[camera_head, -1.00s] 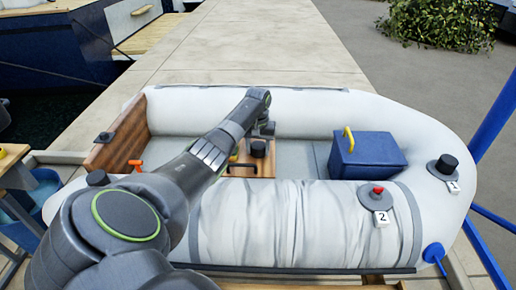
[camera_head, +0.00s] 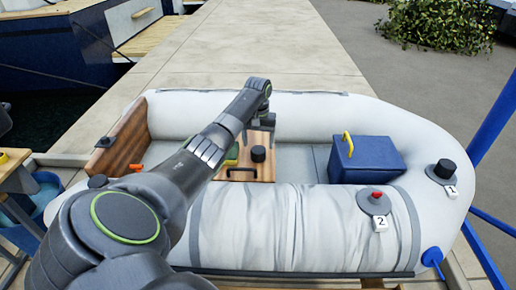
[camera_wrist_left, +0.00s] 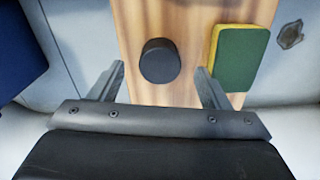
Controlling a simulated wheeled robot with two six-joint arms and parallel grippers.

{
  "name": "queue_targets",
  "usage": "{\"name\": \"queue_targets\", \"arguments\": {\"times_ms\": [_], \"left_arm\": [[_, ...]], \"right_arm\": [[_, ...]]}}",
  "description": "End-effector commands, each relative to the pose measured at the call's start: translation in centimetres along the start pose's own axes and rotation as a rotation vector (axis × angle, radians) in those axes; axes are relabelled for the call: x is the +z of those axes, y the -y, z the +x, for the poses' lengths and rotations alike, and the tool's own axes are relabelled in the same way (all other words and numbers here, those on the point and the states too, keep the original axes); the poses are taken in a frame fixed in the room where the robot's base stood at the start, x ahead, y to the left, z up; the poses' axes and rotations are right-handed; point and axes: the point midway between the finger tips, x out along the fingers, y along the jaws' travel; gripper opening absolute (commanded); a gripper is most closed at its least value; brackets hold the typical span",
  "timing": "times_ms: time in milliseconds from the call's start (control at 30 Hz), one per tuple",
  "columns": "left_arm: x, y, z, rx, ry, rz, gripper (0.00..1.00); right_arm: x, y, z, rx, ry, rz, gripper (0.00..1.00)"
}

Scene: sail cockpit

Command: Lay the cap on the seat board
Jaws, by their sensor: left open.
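The black round cap (camera_head: 258,154) lies on the wooden seat board (camera_head: 264,173) inside the grey inflatable boat. In the left wrist view the cap (camera_wrist_left: 160,61) sits on the bare wood of the board (camera_wrist_left: 185,20). My left gripper (camera_head: 268,125) is behind the cap in the head view, partly hidden by its own arm. In the wrist view its open jaws (camera_wrist_left: 160,72) appear on either side of the cap, with gaps between, and hold nothing. My right gripper is not in view.
A green and yellow sponge (camera_wrist_left: 238,58) lies on the board beside the cap. A blue box (camera_head: 366,158) with a yellow handle stands to the right.

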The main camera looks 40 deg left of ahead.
Motion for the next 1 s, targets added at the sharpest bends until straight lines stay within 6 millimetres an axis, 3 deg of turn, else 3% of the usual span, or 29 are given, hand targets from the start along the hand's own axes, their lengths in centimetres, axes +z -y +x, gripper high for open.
{"name": "queue_targets", "arguments": {"times_ms": [100,333,1000], "left_arm": [[-0.1,0.0,-3.0,0.0,-0.003,0.001,0.7],[0.0,0.0,-6.2,0.0,-0.001,-0.001,0.7],[0.0,0.0,-6.9,0.0,0.001,0.0,0.7]], "right_arm": [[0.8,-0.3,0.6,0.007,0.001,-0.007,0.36],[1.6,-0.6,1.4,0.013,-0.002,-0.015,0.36],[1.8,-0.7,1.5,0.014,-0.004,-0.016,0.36]]}}
